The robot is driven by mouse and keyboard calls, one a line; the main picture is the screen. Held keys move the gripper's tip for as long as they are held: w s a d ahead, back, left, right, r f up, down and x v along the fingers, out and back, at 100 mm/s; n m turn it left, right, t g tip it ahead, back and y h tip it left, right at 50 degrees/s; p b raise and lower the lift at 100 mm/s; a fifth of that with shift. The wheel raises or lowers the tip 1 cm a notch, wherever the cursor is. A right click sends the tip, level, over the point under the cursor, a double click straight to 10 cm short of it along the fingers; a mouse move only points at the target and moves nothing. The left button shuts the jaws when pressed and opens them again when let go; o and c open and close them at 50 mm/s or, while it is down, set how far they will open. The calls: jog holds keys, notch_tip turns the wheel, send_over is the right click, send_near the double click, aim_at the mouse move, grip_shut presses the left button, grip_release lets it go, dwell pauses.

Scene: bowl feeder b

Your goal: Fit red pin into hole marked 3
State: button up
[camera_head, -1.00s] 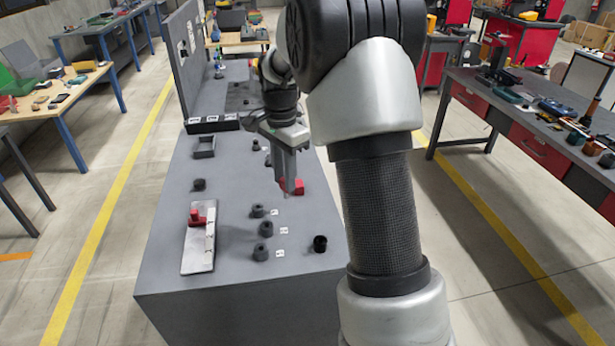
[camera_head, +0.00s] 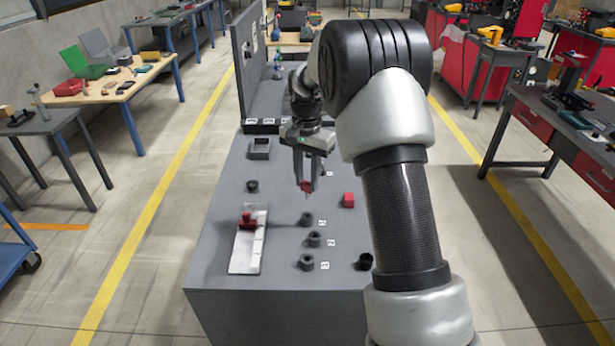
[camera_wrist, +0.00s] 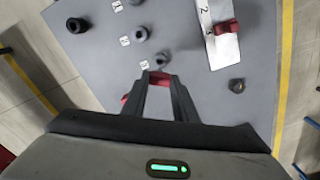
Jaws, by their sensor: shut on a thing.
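My gripper (camera_head: 307,188) is shut on a red pin (camera_head: 306,186) and holds it above the grey bench. In the wrist view the pin (camera_wrist: 160,76) shows between the fingertips (camera_wrist: 160,82). Three dark round sockets stand in a row with small white number tags beside them. The far socket (camera_head: 307,219), its tag seeming to read 3, is just in front of and below the pin in the head view. The middle socket (camera_head: 314,239) and near socket (camera_head: 307,262) have tags 2 and 1. The pin is apart from the sockets; its lower end is too small to judge.
A metal plate (camera_head: 243,262) with a red part (camera_head: 247,222) lies left of the sockets. A red block (camera_head: 348,200) sits right of my gripper. A black cup (camera_head: 366,261), a small dark part (camera_head: 252,186) and a square tray (camera_head: 259,148) also stand on the bench (camera_head: 225,225).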

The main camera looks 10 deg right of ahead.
aim_at(307, 198)
jog(key=shift+f+b, duration=1.35)
jog(key=shift+f, duration=1.35)
jog(key=shift+f+b, duration=0.4)
jog(key=shift+f, duration=1.15)
dwell(3.8)
